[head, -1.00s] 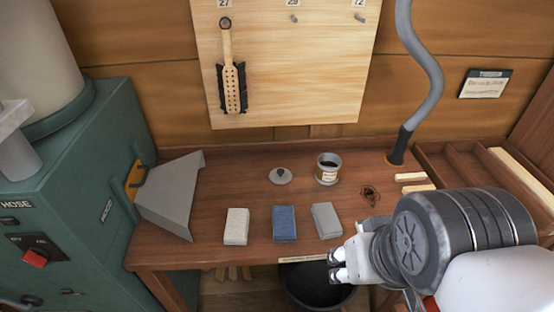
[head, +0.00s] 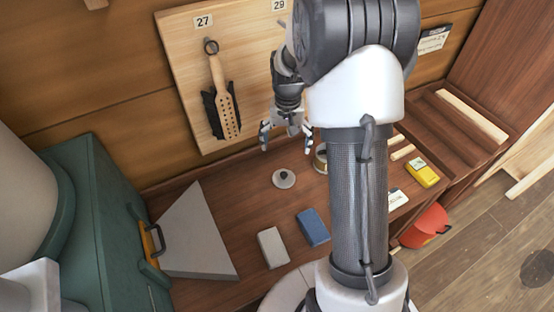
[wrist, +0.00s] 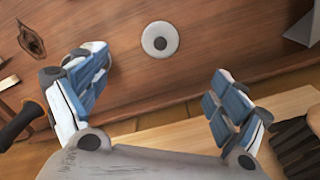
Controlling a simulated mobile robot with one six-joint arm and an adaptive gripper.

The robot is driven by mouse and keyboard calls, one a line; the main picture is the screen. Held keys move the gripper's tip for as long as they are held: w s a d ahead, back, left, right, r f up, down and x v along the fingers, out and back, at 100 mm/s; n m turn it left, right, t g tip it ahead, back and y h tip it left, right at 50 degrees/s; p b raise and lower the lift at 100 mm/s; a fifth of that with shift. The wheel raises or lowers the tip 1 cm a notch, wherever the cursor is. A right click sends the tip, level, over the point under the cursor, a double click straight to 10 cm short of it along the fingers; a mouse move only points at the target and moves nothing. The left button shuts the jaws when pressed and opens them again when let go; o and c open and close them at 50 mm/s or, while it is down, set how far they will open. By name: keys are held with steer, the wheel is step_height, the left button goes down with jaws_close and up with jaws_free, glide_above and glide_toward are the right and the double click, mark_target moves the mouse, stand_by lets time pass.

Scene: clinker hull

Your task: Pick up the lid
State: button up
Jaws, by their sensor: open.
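The lid (head: 284,179) is a small pale grey disc with a dark knob on top. It lies flat on the wooden bench, and in the wrist view the lid (wrist: 160,32) shows at upper centre, beyond the fingertips. My gripper (head: 287,133) is open and empty, above and behind the lid in the head view, apart from it. In the wrist view my gripper (wrist: 157,70) has its blue-padded fingers wide apart, with bare bench between them. The tin (head: 320,160) right of the lid is mostly hidden by my arm.
A pale block (head: 273,248) and a blue block (head: 313,228) lie on the bench nearer the front. A grey metal hood (head: 197,240) is at left. The board (head: 185,65) with a hanging brush (head: 222,100) stands close behind my gripper. A yellow object (head: 422,173) lies at right.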

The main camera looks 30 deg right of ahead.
steer(key=b, duration=0.3)
glide_above(284, 177)
step_height(284, 177, down, 12)
steer(key=shift+r, duration=0.25)
steer(key=shift+w+f+b, duration=0.15)
steer(key=shift+f+b, duration=0.3)
steer(key=shift+f, duration=1.1)
steer(key=shift+w+f+b, duration=0.15)
steer(key=shift+f+b, duration=0.25)
steer(key=shift+f, duration=1.15)
steer(key=shift+r, duration=0.1)
steer(key=shift+c, duration=0.5)
steer(key=shift+s, duration=0.1)
steer(key=c, duration=0.8)
steer(key=shift+s, duration=0.2)
steer(key=c, duration=0.6)
